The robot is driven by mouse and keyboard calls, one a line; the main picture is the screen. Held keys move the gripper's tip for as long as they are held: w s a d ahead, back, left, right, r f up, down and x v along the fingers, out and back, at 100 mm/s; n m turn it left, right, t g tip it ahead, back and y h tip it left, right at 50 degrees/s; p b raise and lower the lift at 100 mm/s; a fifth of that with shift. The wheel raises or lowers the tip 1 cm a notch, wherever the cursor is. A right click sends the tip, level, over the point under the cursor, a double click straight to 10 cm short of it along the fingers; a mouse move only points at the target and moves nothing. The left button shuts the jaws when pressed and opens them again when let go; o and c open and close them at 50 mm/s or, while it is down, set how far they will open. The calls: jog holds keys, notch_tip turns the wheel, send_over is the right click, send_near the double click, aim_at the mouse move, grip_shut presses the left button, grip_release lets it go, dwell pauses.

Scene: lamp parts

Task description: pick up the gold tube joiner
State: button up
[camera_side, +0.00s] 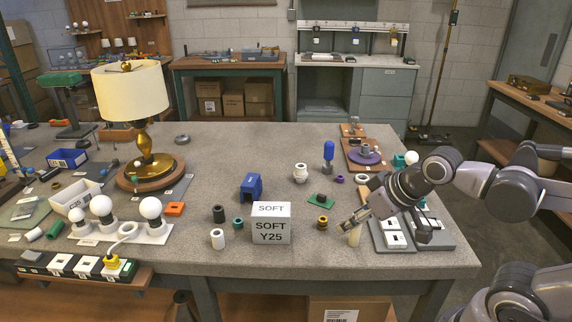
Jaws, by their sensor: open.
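A small gold ring-shaped piece (322,222), which looks like the gold tube joiner, stands on the grey speckled table (290,170) right of the white SOFT Y25 block. My gripper (346,224) reaches in from the right, low over the table, tilted down to the left. It is open, just right of the gold piece and apart from it in the picture. A pale cream upright piece (354,236) shows right beside the fingertips; whether they touch it cannot be told.
The SOFT Y25 block (271,232) stands left of the gold piece. A green plate (321,200) lies behind it. Grey trays with white switches (394,239) lie under my arm. A lamp (148,150) and bulbs (101,206) stand at left. The table's front middle is clear.

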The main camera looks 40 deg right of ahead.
jog(key=n+g, duration=0.7)
jog(key=n, duration=1.1)
send_over(322, 223)
jog(key=d, duration=0.1)
notch_tip(322, 223, down, 4)
jog(key=f, duration=1)
jog(key=shift+w+a+f, duration=0.2)
jog(key=shift+w+f, duration=0.15)
jog(key=shift+f, duration=0.05)
jog(key=shift+c, duration=0.3)
grip_shut()
